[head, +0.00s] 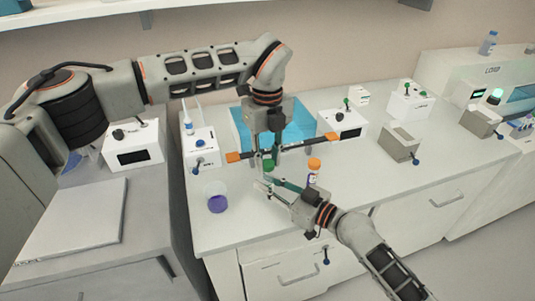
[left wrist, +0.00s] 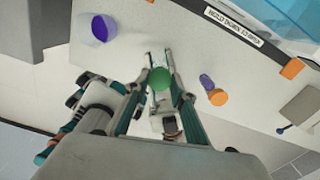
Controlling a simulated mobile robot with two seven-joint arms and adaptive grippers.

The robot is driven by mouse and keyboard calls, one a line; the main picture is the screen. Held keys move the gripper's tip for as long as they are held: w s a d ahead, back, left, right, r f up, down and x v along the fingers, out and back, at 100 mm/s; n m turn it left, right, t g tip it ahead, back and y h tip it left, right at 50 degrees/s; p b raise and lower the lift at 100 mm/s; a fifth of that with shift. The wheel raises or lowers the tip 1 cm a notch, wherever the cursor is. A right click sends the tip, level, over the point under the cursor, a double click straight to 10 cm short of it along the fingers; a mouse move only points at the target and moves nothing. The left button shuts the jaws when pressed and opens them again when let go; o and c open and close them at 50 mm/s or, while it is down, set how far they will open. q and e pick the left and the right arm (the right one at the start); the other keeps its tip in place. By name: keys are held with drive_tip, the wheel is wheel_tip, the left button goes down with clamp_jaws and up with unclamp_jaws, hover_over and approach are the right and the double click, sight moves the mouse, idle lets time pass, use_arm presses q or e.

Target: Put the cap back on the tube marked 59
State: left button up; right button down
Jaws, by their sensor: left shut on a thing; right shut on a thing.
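A green cap (head: 268,163) is between the fingertips of my left gripper (head: 267,160), which is shut on it and points down over the bench. The same green cap (left wrist: 160,78) shows between the left fingers in the left wrist view. My right gripper (head: 268,183) reaches in from the lower right, just below the cap, and is shut on what looks like a tube, mostly hidden by the fingers. I cannot tell whether cap and tube touch. No number 59 is readable.
A tube with an orange cap (head: 314,165) stands right of my grippers. A beaker with purple liquid (head: 217,203) stands to the left. A grey block (head: 399,142) stands farther right.

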use_arm(q)
drive_tip(key=shift+f, duration=0.1)
idle(0.3)
drive_tip(key=shift+f, duration=0.8)
drive_tip(key=shift+f, duration=0.55)
idle(0.3)
